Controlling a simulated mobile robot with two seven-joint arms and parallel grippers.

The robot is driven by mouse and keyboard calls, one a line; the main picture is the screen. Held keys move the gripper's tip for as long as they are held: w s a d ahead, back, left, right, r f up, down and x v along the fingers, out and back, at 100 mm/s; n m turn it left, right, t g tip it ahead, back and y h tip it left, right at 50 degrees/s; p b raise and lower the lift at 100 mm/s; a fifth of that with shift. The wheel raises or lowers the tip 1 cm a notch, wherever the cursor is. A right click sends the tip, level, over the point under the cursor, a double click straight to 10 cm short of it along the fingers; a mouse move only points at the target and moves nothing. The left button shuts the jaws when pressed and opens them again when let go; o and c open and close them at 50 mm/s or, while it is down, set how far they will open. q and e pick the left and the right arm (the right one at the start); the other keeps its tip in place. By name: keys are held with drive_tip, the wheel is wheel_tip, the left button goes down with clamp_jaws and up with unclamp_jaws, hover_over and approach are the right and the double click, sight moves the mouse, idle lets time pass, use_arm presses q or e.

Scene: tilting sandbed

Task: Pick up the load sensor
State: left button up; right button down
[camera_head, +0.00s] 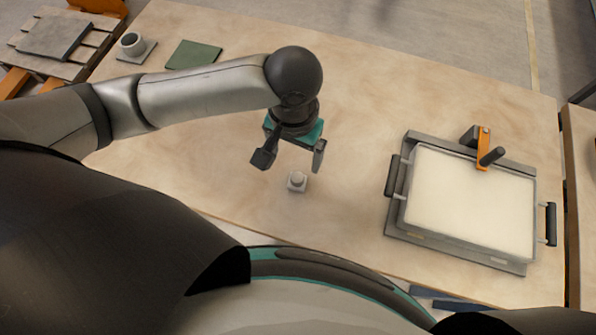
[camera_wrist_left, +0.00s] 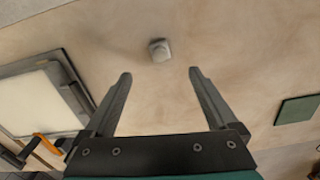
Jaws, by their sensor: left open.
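The load sensor is most likely the small pale grey block with a round top (camera_head: 297,181) on the wooden table. It also shows in the left wrist view (camera_wrist_left: 159,50), beyond and between the fingertips. My left gripper (camera_head: 290,163) is open and empty, above and just behind the block in the head view. Its two dark fingers also show in the left wrist view (camera_wrist_left: 160,72), spread apart and not touching the block. My right gripper is not in view.
A sandbed tray (camera_head: 470,203) with dark handles and an orange clamp (camera_head: 484,148) stands to the right. A green mat (camera_head: 193,55) and a grey cup-like part on a plate (camera_head: 133,44) lie at the back left. The table around the block (camera_head: 330,220) is clear.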

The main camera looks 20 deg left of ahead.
sight(297, 177)
use_arm(q)
wheel_tip(297, 177, down, 9)
drive_tip(key=shift+r+b, duration=0.2)
drive_tip(key=shift+b, duration=0.85)
drive_tip(key=shift+w+d+f+b, duration=0.15)
drive_tip(key=shift+f+b, duration=0.15)
drive_tip(key=shift+f, duration=0.6)
drive_tip(key=shift+w+a+f+b, duration=0.1)
drive_tip(key=shift+w+f+b, duration=0.15)
drive_tip(key=shift+f, duration=0.6)
drive_tip(key=shift+w+d+f+b, duration=0.1)
drive_tip(key=shift+f+b, duration=0.2)
drive_tip(key=shift+f, duration=0.6)
drive_tip(key=shift+c, duration=0.2)
clamp_jaws()
